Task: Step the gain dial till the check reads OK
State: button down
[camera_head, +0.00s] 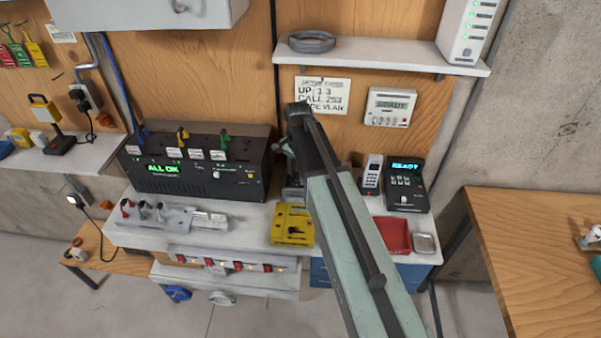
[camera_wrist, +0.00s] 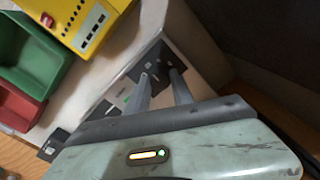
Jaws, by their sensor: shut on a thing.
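A black unit (camera_head: 195,165) on the bench carries a green display (camera_head: 163,168) that reads ALL OK. A small pale knob (camera_head: 216,174) shows on its front; I cannot tell whether it is the gain dial. My gripper reaches down to the right of this unit, mostly hidden behind my arm in the head view. In the wrist view my gripper (camera_wrist: 164,80) is shut at a dark device (camera_wrist: 155,55). The part it holds is hidden between the fingertips, so I cannot tell which it is.
A yellow box (camera_head: 292,226) stands near my arm and also shows in the wrist view (camera_wrist: 90,22). A red tray (camera_head: 394,235), a handset (camera_head: 372,175) and a device reading READY (camera_head: 406,185) stand to the right. A wall meter (camera_head: 390,106) hangs below the shelf (camera_head: 385,60).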

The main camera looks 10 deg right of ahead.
aim_at(298, 176)
jog(key=shift+s+n, duration=0.2)
jog(key=shift+n, duration=0.7)
jog(key=c, duration=1.1)
grip_release()
notch_tip(298, 176, up, 8)
jog(key=p, duration=0.8)
jog(key=shift+f, duration=0.1)
jog(key=shift+a, duration=0.1)
jog(key=shift+f, duration=0.1)
